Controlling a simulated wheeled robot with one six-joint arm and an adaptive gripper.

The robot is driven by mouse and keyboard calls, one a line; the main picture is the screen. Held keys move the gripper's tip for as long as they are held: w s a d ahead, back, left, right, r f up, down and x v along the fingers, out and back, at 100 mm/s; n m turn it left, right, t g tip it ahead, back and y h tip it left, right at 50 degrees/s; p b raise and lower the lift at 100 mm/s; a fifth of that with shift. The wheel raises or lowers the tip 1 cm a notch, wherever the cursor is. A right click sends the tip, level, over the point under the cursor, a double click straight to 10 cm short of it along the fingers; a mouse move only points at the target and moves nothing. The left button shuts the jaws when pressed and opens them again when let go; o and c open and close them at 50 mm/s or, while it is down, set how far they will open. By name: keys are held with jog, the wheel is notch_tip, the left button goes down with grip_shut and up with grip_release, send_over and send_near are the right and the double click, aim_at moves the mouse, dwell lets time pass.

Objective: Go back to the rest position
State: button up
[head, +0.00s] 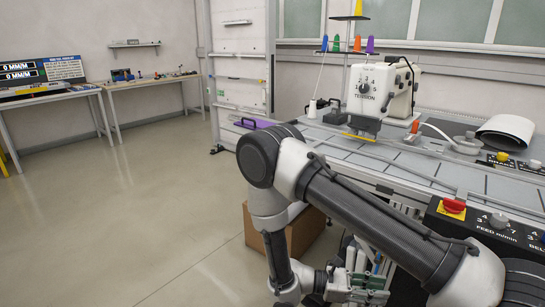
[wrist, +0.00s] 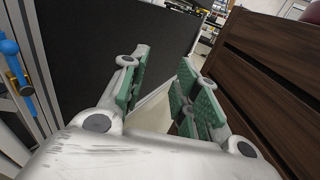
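My gripper (wrist: 163,72) shows in the wrist view with its two green-padded fingers apart and nothing between them. In the head view my gripper (head: 362,280) is low at the bottom, beside the front of the workbench and below its top. My arm bends down to it from the right and hides part of the bench front.
The workbench (head: 400,160) carries a white sewing machine (head: 380,92) and a red stop button (head: 454,205). A cardboard box (head: 300,232) stands on the floor behind my arm. A brown wooden panel (wrist: 275,75) is close on the wrist view's right. Floor (head: 130,210) at left is clear.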

notch_tip(320, 180, up, 20)
jog(key=s+m+g+y, duration=0.1)
jog(key=s+m+y, duration=0.1)
jog(key=m+y, duration=0.95)
jog(key=s+d+r+m+t+y, duration=0.2)
jog(key=s+d+r+t, duration=0.1)
jog(key=r, duration=0.5)
jog(key=s+d+r+m+t+y, duration=0.2)
jog(key=d+r+t, duration=0.3)
jog(key=r, duration=0.4)
jog(key=shift+s+d+y, duration=0.35)
jog(key=shift+s+y, duration=0.4)
jog(key=shift+y, duration=0.1)
jog(key=shift+m, duration=0.25)
